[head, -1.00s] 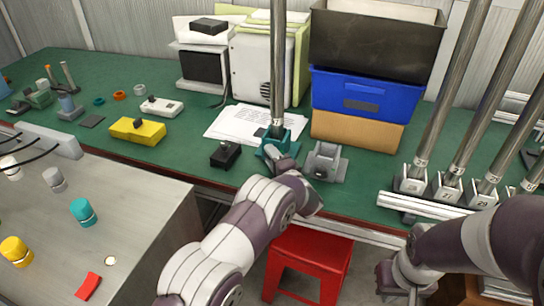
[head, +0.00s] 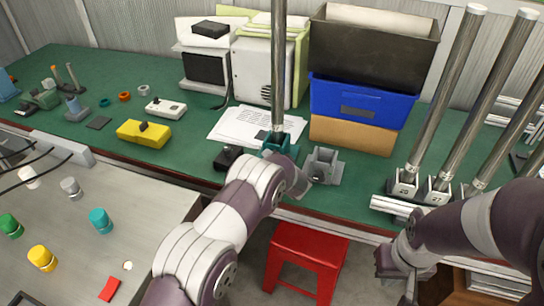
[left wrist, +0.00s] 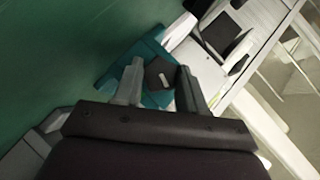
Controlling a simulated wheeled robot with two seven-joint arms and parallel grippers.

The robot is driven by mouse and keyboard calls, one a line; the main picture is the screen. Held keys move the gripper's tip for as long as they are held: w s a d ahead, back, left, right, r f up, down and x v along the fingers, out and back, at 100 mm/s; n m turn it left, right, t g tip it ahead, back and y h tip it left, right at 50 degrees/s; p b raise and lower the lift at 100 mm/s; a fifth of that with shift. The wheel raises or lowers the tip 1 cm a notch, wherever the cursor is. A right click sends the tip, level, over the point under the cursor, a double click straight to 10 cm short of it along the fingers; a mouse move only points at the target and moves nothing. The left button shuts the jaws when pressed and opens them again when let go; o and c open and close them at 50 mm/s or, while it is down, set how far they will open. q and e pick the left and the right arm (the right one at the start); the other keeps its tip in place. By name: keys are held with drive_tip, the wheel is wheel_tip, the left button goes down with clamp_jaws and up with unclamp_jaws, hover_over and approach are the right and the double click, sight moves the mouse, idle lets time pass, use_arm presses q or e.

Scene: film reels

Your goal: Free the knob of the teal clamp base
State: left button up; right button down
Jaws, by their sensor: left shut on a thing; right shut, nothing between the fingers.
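The teal clamp base (head: 270,151) stands near the table's front edge, with a tall metal pole (head: 279,75) upright in it. My left arm partly hides the base in the head view. In the left wrist view, the teal base (left wrist: 151,50) shows beyond my left gripper (left wrist: 159,72). Its dark knob (left wrist: 156,77) lies between the fingers, and the gripper is shut on it. My right gripper (head: 392,270) is shut and empty, low at the right, in front of the table edge and apart from the base.
A grey clamp base (head: 323,166) stands close right of the teal one, and a black block (head: 226,158) stands left. A blue bin (head: 362,100) is stacked behind. Several poles (head: 445,105) lean at the right. A red stool (head: 305,250) is below the table edge.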

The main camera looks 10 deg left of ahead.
idle(0.3)
use_arm(q)
drive_tip(key=o, duration=1.1)
drive_tip(key=shift+c, duration=0.2)
drive_tip(key=p+v, duration=0.1)
drive_tip(key=v, duration=1.1)
drive_tip(key=shift+s, duration=0.35)
drive_tip(key=shift+r, duration=0.1)
